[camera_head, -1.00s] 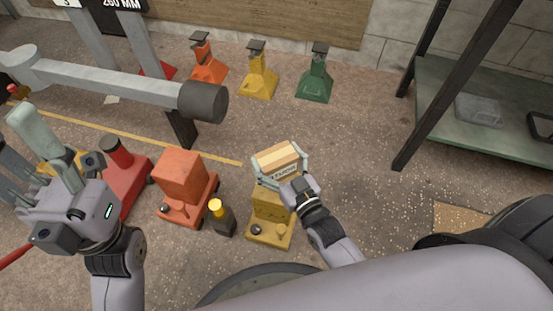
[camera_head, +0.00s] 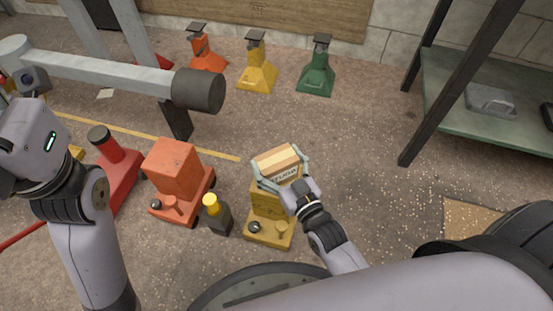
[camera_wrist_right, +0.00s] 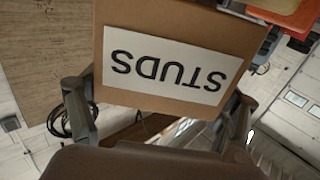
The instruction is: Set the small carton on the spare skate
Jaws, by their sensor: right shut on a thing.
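The small carton (camera_head: 277,163) is tan with a pale label. In the right wrist view, the carton (camera_wrist_right: 180,55) shows the word STUDS upside down. My right gripper (camera_head: 281,170) is shut on it, with a finger on each side. The carton is over the yellow skate (camera_head: 268,222), a block on a low base with knobs. I cannot tell whether they touch. The frames do not show which is the spare. My left gripper (camera_head: 28,120) is at the left edge, its fingers not clear.
A small black post with a yellow top (camera_head: 216,216) stands between the orange and yellow skates. Orange, yellow and green jack stands (camera_head: 316,70) line the back. A grey beam (camera_head: 115,80) crosses the upper left. A shelf (camera_head: 460,105) stands right. Floor behind the carton is clear.

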